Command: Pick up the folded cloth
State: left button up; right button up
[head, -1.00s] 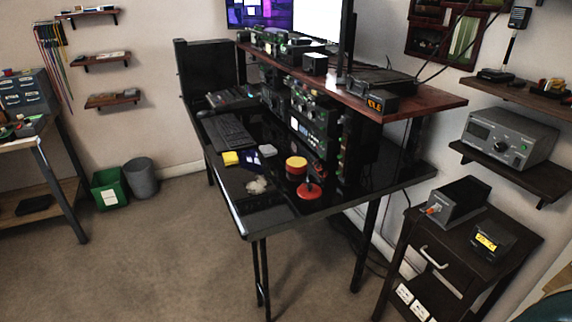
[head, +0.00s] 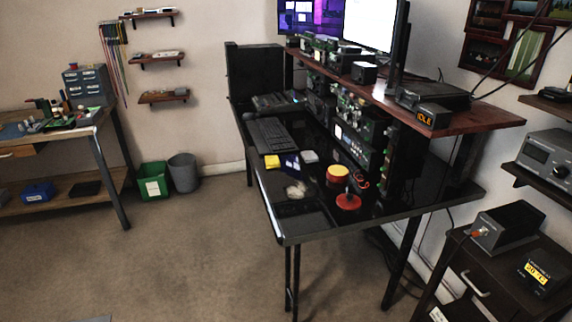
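I cannot pick out the folded cloth for certain. A small pale, crumpled-looking item (head: 296,189) lies on the black desk (head: 318,213) near its front left edge. It is too small to tell if it is cloth. A flat yellow item (head: 272,161) and a small whitish item (head: 309,156) lie behind it. Neither of my grippers shows in the head view.
A keyboard (head: 268,133), a round yellow-and-red item (head: 338,174) and a red item (head: 348,201) sit on the desk. A green bin (head: 152,181) and a grey bin (head: 184,172) stand by the wall. The carpet left of the desk is clear.

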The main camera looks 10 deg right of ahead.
aim_at(272, 162)
jog(key=i+j+z, duration=0.1)
jog(key=i+j, duration=0.2)
jog(key=i, duration=0.2)
jog(key=i+j+z, duration=0.1)
jog(key=i+j, duration=0.2)
jog(key=i, duration=0.2)
